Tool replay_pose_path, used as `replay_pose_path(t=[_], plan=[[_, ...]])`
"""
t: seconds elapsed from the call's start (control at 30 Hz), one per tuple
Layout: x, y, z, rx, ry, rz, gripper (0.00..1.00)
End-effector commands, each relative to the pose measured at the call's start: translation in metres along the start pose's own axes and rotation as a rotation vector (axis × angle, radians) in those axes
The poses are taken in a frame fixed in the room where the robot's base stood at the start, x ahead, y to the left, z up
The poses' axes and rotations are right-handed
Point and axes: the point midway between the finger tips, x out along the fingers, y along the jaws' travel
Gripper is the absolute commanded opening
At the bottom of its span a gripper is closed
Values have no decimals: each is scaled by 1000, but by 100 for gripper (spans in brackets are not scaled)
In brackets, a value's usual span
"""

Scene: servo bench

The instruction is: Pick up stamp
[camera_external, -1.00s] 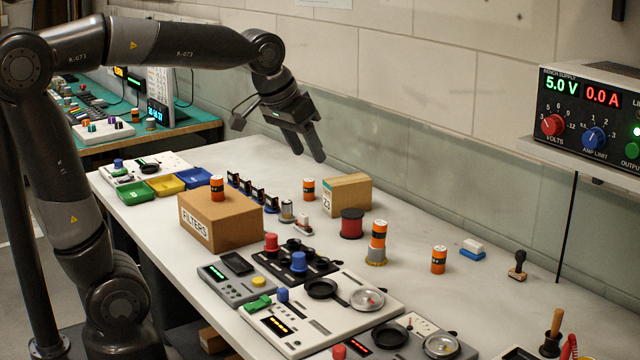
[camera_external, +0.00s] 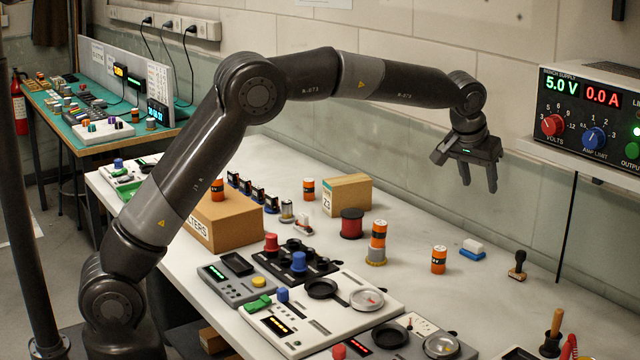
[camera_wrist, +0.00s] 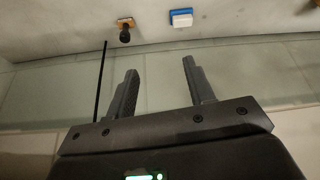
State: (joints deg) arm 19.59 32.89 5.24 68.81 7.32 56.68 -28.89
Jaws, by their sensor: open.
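The stamp (camera_external: 517,265) has a dark knob handle on a tan base. It stands upright on the white bench at the right, near the wall. It also shows at the top of the wrist view (camera_wrist: 125,30), beyond my fingertips and a little left. My gripper (camera_external: 478,190) is in the air above the back of the bench, left of the stamp and well above it. Its two fingers (camera_wrist: 158,80) are apart with nothing between them.
A blue-and-white block (camera_external: 472,249) lies left of the stamp. An orange battery (camera_external: 438,260) stands nearer the middle. The bench supply (camera_external: 590,110) hangs on the wall at right, with a black cable below it. Bare bench (camera_external: 490,300) surrounds the stamp.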

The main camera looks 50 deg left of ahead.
Motion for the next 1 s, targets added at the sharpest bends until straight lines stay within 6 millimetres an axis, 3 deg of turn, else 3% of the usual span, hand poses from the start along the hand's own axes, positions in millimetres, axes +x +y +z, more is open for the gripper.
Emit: replay_pose_path(t=[0.03, 0.2, 0.4, 0.63, 0.87, 1.0], plan=[[19, 15, -2, 2, -3, -6, 49], [67, 54, -8, -4, 3, -19, 49], [100, 80, -7, -9, 7, -28, 49], [117, 84, -6, -10, 8, -30, 49], [153, 83, -6, -10, 7, -31, 49], [164, 83, -6, -10, 8, -29, 49]])
